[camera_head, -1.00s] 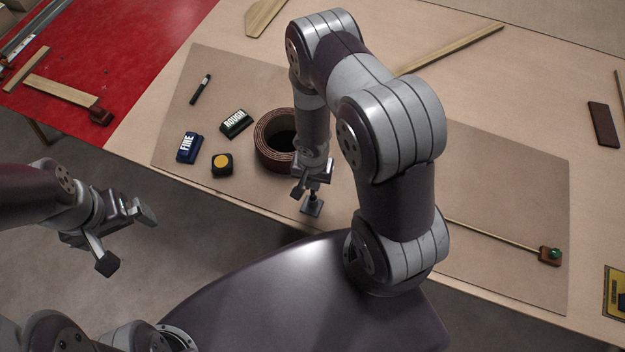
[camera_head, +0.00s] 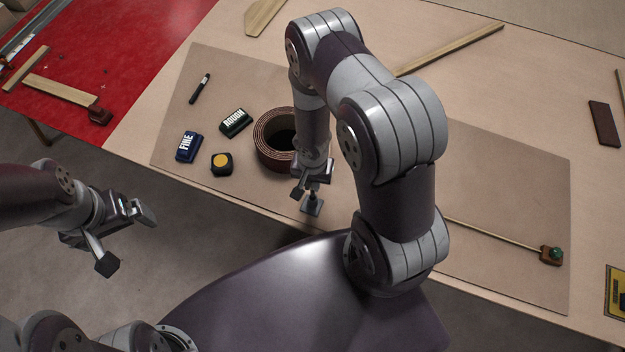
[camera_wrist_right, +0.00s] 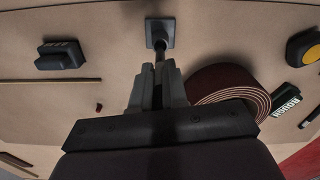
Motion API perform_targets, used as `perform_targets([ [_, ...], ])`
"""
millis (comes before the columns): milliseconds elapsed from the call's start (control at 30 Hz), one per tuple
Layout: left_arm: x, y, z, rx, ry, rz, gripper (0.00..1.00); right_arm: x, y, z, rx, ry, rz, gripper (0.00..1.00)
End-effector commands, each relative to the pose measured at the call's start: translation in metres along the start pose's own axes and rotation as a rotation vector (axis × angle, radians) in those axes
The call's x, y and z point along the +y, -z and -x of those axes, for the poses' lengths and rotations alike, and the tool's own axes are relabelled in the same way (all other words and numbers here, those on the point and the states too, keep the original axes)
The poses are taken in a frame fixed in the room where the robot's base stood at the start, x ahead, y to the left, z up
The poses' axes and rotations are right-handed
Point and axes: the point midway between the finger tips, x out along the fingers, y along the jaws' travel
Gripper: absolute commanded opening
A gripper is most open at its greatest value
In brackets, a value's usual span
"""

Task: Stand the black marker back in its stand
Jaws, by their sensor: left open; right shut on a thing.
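My right gripper (camera_wrist_right: 158,92) is shut on the black marker (camera_wrist_right: 160,70), a dark upright rod between its fingers. In the head view, the right gripper (camera_head: 304,188) is at the mat's near edge, beside the brown coil. The marker's lower end meets the small dark stand (camera_wrist_right: 160,33), which has a square base. The stand (camera_head: 312,207) also shows in the head view, just below the fingers. I cannot tell how deep the marker sits in it. My left gripper (camera_head: 125,238) is open and empty, off the bench at the left.
A brown coiled band (camera_head: 264,158) stands close left of the right gripper. A yellow-topped black item (camera_head: 222,163), blue FINE block (camera_head: 188,147), green ROUGH block (camera_head: 236,123) and dark pen-shaped item (camera_head: 200,88) lie further left. A thin stick (camera_head: 490,235) lies right.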

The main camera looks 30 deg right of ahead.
Motion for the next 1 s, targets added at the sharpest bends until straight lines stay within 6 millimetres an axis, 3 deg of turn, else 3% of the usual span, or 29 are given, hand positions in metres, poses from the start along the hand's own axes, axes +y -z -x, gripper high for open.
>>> perform_targets([
  [1000, 0.0, -0.001, -0.01, 0.0, 0.0, 0.0, 1.0, 0.0, 0.0, -0.011, 0.0, 0.0, 0.0, 0.0],
])
